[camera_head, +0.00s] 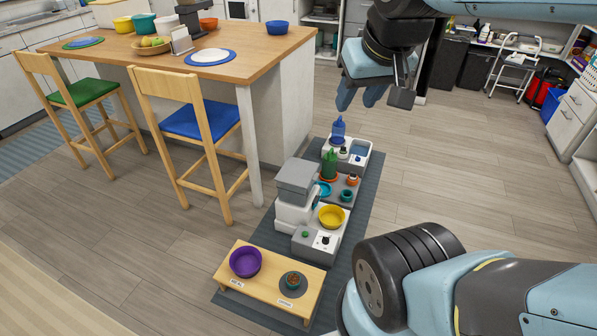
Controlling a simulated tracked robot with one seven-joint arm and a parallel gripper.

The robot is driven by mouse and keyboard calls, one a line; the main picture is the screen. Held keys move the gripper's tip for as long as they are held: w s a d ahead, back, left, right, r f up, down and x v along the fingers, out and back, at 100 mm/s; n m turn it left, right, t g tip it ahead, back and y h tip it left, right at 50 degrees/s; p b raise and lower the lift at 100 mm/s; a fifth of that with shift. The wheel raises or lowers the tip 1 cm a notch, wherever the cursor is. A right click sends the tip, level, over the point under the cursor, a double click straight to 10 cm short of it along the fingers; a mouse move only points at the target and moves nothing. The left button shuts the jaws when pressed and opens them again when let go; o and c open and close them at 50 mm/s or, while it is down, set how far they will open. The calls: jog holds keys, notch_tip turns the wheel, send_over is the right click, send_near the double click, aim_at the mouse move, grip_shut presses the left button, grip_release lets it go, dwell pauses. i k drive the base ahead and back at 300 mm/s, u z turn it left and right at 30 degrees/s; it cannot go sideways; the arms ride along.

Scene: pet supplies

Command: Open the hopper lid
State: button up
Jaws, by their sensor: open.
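The feeder (289,212) is a white and grey unit standing on the floor mat. Its hopper lid (298,174) is a grey box-like top that looks closed, lying flat on the hopper. A yellow bowl (331,217) sits at the feeder's right. A green button and a dark knob are on its front panel. My gripper (372,98) is open and empty, above and to the right of the hopper in the picture, apart from the lid.
A dark grey mat (262,240) holds a low wooden stand (268,284) with a purple bowl (245,262), a green bottle (329,166) and a blue-bottled water unit (338,130). A wooden counter (120,52) and chairs stand left. Floor right of the mat is clear.

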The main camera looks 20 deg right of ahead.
aim_at(300, 173)
jog(key=u, duration=1.05)
jog(key=k, duration=1.5)
jog(key=z, duration=1.25)
jog(key=i, duration=1.65)
jog(key=u, duration=0.05)
